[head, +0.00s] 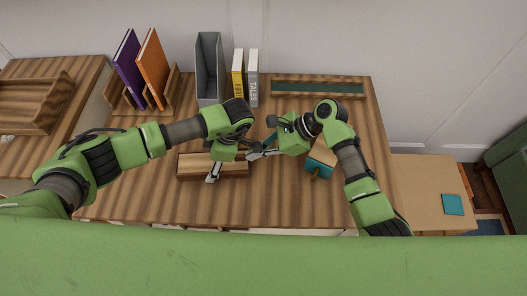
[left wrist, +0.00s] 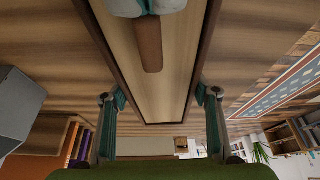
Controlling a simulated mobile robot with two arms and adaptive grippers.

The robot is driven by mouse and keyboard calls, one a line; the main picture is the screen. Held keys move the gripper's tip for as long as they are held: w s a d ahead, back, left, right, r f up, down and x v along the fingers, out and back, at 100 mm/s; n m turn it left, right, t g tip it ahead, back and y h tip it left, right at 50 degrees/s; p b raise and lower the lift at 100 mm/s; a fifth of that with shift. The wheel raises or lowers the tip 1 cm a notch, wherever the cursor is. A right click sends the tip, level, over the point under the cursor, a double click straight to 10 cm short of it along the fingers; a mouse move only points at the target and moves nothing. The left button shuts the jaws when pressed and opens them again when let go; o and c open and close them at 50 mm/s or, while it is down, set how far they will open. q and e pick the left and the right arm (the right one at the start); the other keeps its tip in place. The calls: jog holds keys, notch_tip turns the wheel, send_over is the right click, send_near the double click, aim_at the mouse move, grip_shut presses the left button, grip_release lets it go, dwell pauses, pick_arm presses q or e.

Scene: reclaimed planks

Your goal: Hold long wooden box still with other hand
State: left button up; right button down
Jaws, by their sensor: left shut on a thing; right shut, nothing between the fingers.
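The long wooden box (head: 190,176), brown-walled with a pale inside, lies lengthwise left to right near the front of the plank desk. My left gripper (head: 222,168) reaches down over its middle and is shut on it. In the left wrist view, my left gripper's fingers (left wrist: 161,97) stand on either side of the box (left wrist: 178,80). A brown and pale object (left wrist: 148,45) shows over the box floor; I cannot tell what it is. My right gripper (head: 256,154) is shut and empty, its fingertips close to the box's right end; I cannot tell whether they touch.
A teal block with a wooden top (head: 319,167) stands right of my right gripper. Behind are purple (head: 128,68) and orange books (head: 152,66), a grey file holder (head: 209,70), yellow (head: 238,74) and white books (head: 252,78), and a long tray (head: 318,96). The front right desk is clear.

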pick_arm(q)
jog(key=shift+d, duration=0.35)
pick_arm(e)
jog(key=shift+s+a, duration=0.1)
pick_arm(q)
jog(key=shift+a, duration=0.1)
pick_arm(e)
jog(key=d, duration=0.4)
jog(key=shift+w+d, duration=0.3)
jog(key=v, duration=0.9)
jog(key=shift+d+r, duration=0.2)
jog(key=shift+r, duration=0.1)
pick_arm(q)
jog(key=shift+a, duration=0.1)
jog(key=o, duration=1.6)
